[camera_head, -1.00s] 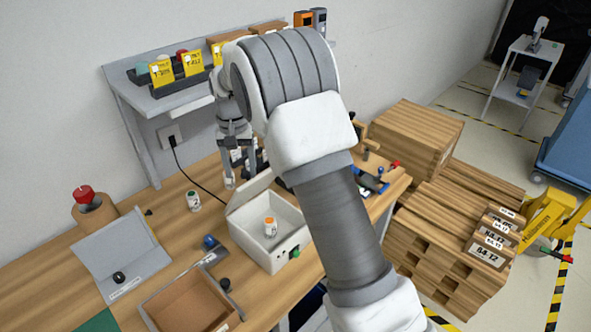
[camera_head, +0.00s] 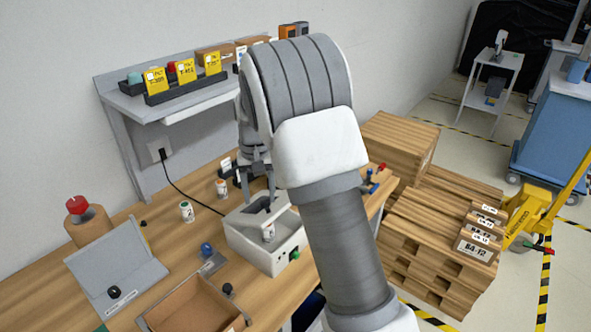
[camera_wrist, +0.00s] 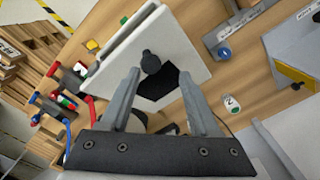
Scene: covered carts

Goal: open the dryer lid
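The dryer looks to be the pale box (camera_head: 262,258) on the bench, with a green button (camera_head: 294,253) on its front. A small white bottle (camera_head: 268,232) shows inside it. In the wrist view a pale flat panel, seemingly the lid (camera_wrist: 185,52), carries a dark round knob (camera_wrist: 150,62) and a black square patch. The lid's exact angle is hard to tell; my arm hides part of it. My gripper (camera_head: 264,190) is over the rear of the box. In the wrist view its fingers (camera_wrist: 159,73) are apart and empty, straddling the knob without clear contact.
Green-capped (camera_head: 186,211) and orange-capped (camera_head: 221,188) bottles stand left of the box. A wall shelf (camera_head: 150,108) is behind; stacked wooden crates (camera_head: 440,235) are right.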

